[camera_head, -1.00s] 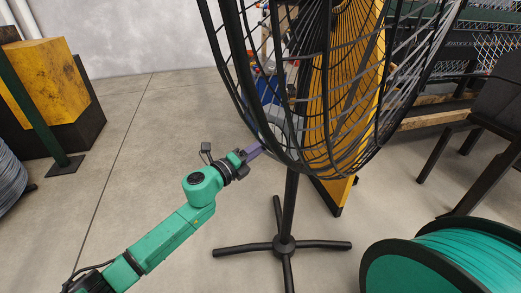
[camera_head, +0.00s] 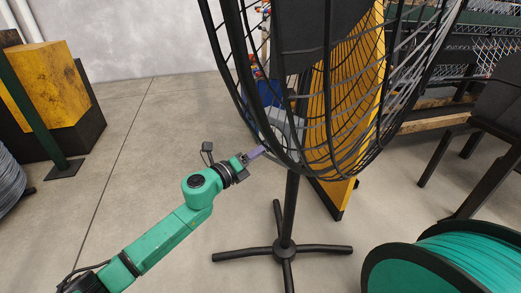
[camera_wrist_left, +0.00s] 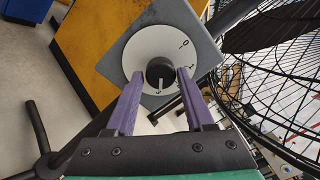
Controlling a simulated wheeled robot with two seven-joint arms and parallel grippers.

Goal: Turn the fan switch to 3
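The fan switch is a round black knob (camera_wrist_left: 160,72) on a white dial (camera_wrist_left: 145,48) with numerals, set on a grey box (camera_wrist_left: 203,45). In the left wrist view a pale line on the knob points down toward a small numeral that looks like 3. My left gripper (camera_wrist_left: 160,76) is open, with its purple fingers on either side of the knob and gaps showing. In the head view my left gripper (camera_head: 255,154) is at the lower left of the black fan cage (camera_head: 330,165), by the grey box (camera_head: 285,128). My right gripper is not in view.
The fan stands on a black pole (camera_head: 290,205) with spread feet. A green cable spool (camera_head: 450,265) is at lower right and a black chair (camera_head: 485,130) at right. A yellow panel (camera_head: 325,110) stands behind the fan.

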